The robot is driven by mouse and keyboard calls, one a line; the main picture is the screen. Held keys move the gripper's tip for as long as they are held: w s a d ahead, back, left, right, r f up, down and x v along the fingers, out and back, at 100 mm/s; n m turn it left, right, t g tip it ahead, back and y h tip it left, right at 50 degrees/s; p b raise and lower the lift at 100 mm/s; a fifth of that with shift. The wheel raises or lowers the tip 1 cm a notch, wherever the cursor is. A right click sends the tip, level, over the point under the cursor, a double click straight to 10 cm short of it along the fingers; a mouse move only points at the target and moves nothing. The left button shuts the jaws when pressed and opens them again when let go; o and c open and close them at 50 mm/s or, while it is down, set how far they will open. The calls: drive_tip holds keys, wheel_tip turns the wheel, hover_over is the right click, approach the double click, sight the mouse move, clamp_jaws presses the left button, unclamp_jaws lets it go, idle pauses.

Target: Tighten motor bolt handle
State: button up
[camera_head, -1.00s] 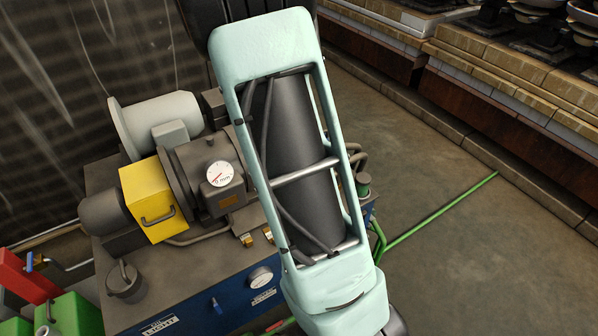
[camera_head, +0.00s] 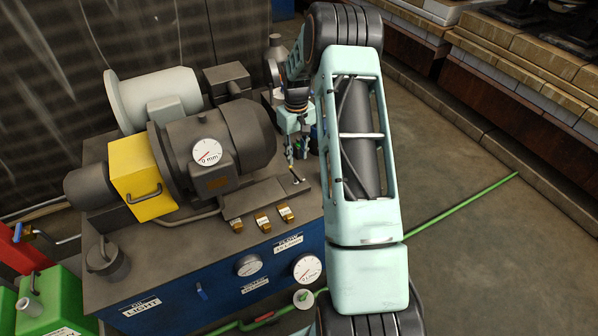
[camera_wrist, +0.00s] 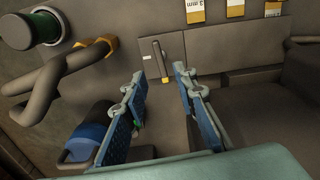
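A small dark handle (camera_head: 296,178), which looks like the motor bolt handle, sits on the plate at the right end of the dark motor (camera_head: 236,135). My gripper (camera_head: 297,150) is above and behind the handle in the head view. In the wrist view my gripper (camera_wrist: 158,85) is open and empty, with blue-padded fingers. The handle shows between and beyond the fingertips, apart from them. A dial marked mm (camera_head: 207,152) is on the motor.
Brass tags (camera_head: 263,222) lie along the front of the bench (camera_head: 180,265). A yellow box (camera_head: 143,180) is left of the motor. In the wrist view, a bent pipe (camera_wrist: 60,75) and a blue-topped part (camera_wrist: 88,143) are on the left. Open floor is at right.

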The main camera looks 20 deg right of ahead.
sight(297, 174)
wheel_tip(297, 174, down, 8)
drive_tip(key=shift+f+b, duration=0.1)
drive_tip(key=shift+b, duration=0.2)
clamp_jaws()
